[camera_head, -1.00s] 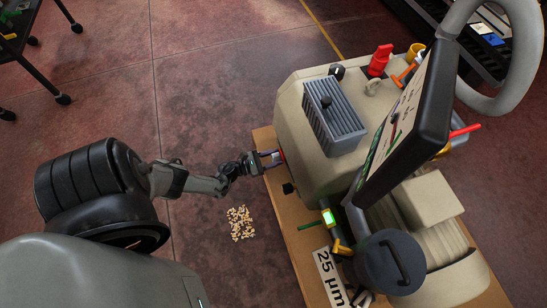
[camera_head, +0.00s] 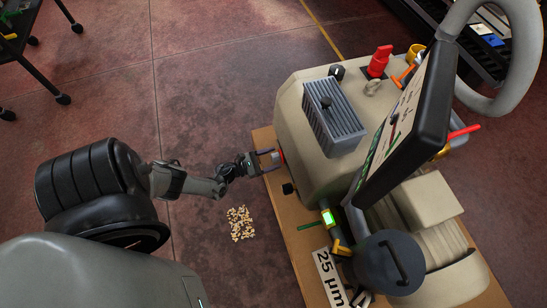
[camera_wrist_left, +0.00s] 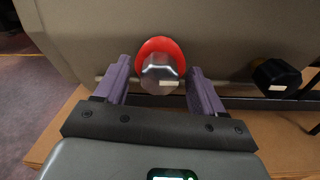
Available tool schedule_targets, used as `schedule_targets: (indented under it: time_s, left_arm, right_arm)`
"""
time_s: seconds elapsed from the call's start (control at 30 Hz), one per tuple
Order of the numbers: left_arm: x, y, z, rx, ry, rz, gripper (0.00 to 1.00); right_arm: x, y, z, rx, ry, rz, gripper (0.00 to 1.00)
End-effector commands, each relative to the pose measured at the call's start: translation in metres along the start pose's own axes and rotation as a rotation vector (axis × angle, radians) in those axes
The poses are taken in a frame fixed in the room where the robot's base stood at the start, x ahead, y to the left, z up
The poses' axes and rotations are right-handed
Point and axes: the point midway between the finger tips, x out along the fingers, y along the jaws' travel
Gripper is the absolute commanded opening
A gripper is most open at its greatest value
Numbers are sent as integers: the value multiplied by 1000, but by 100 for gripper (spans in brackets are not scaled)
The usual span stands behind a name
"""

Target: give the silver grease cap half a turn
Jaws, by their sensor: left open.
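The silver grease cap (camera_wrist_left: 160,75) shows in the left wrist view, a faceted silver cap on a red round base (camera_wrist_left: 161,46) on the side of the beige machine. A small pale mark lies on its face. My left gripper (camera_wrist_left: 161,78) is open, with one purple-grey finger on each side of the cap and visible room between. I cannot tell whether either finger touches it. In the head view my left gripper (camera_head: 270,160) is at the machine's left side, where a bit of the red base (camera_head: 281,156) shows; the cap is hard to make out there. My right gripper is not in view.
A black knob (camera_wrist_left: 276,78) sits right of the cap in the left wrist view. The beige machine (camera_head: 300,110) stands on a brown board (camera_head: 290,225). A heap of pale bits (camera_head: 240,223) lies on the floor. A black screen (camera_head: 410,125) rises at the right.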

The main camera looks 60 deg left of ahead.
Motion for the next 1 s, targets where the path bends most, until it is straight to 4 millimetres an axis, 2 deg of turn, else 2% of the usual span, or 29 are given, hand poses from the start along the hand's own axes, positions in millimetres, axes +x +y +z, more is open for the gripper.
schedule_targets:
  time_s: [0.3, 0.5, 0.7, 1.0]
  left_arm:
    - [-55, 0, 0, 1, 4, 3, 69]
    - [-82, 0, 0, 1, 2, 2, 69]
    - [-94, 0, 0, 1, 1, 1, 69]
    - [-96, 0, 0, 1, 1, 1, 69]
  right_arm:
    - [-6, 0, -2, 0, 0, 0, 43]
    - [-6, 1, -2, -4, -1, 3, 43]
    - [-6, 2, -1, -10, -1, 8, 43]
    - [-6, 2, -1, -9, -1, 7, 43]
